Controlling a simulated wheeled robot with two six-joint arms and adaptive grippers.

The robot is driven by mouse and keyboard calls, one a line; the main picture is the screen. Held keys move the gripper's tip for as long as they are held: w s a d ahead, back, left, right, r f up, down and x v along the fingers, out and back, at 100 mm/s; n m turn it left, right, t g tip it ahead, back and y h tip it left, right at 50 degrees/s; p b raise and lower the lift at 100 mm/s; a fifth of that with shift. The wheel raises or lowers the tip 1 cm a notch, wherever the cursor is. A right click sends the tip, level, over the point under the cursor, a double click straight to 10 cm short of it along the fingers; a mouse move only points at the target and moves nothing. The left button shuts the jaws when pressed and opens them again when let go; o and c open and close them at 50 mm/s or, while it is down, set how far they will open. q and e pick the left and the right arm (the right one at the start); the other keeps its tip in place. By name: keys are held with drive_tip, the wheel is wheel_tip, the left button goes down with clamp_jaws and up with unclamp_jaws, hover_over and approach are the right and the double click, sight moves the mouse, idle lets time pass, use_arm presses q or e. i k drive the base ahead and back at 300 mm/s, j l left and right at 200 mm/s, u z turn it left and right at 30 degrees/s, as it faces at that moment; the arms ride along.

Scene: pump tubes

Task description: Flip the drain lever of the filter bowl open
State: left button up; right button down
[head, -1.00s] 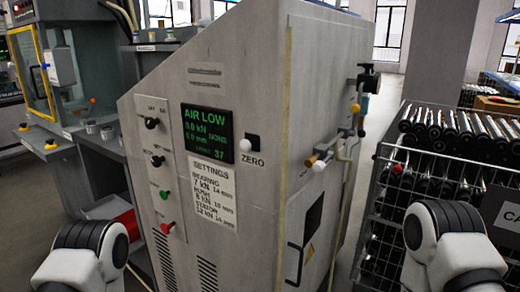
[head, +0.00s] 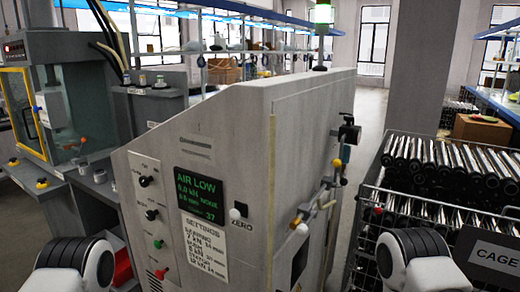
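An air-line assembly runs down the right side face of the grey cabinet (head: 305,120). It has a black fitting (head: 347,133) at the top. A small part that looks like the filter bowl (head: 345,153) hangs just below it. Lower down, an orange-brown handle (head: 296,222) and a white-tipped part (head: 302,229) stick out toward the front. The drain lever is too small to make out, and I cannot tell its position. Neither of my grippers is in view; only white and black links of my arms show at the bottom corners.
The cabinet's front carries a green screen (head: 198,193) reading AIR LOW and a settings label (head: 204,247). A wire cage (head: 400,212) of dark cylinders with shiny rods stands close on the right. A narrow gap of floor lies between cabinet and cage.

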sight(343, 181)
drive_tip(key=i+l, duration=0.15)
drive_tip(key=l, duration=0.4)
drive_tip(key=i+l+u, duration=0.15)
drive_tip(key=l, duration=0.45)
drive_tip(key=i+l, duration=0.1)
drive_tip(key=l, duration=0.45)
drive_tip(key=i+l+u, duration=0.15)
drive_tip(key=l, duration=1.05)
drive_tip(key=i+u, duration=0.05)
